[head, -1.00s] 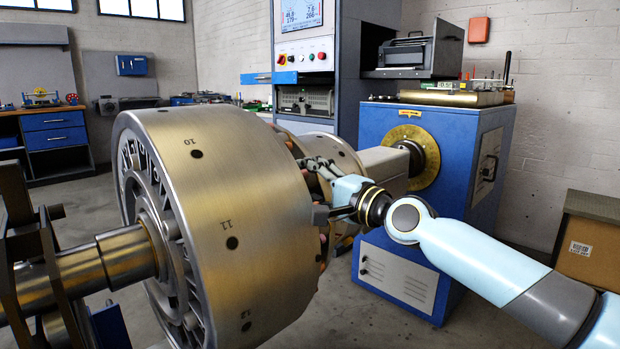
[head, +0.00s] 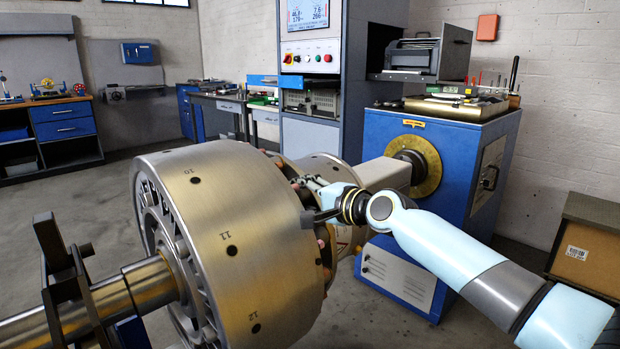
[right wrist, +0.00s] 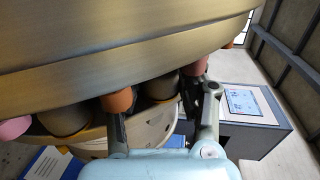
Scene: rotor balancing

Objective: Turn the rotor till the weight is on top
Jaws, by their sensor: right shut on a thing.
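The rotor (head: 245,225) is a large metal drum on a horizontal shaft (head: 150,284). Its side shows holes numbered 10, 11 and 12 from top to bottom. My right gripper (head: 308,200) reaches its far face, at the right edge. In the right wrist view the rotor (right wrist: 120,45) fills the top, and my right gripper (right wrist: 152,97) has its fingers around a dark metal stud (right wrist: 161,86) below the rim. Orange plugs (right wrist: 117,100) sit beside the fingers, partly hidden. I cannot tell which part is the weight. My left gripper is out of view.
A dark support stand (head: 72,280) holds the shaft at left. A blue machine cabinet (head: 465,140) with a brass disc stands behind my right arm. A control cabinet (head: 310,60) and benches line the back. A brown box (head: 585,235) is at right. The floor at left is open.

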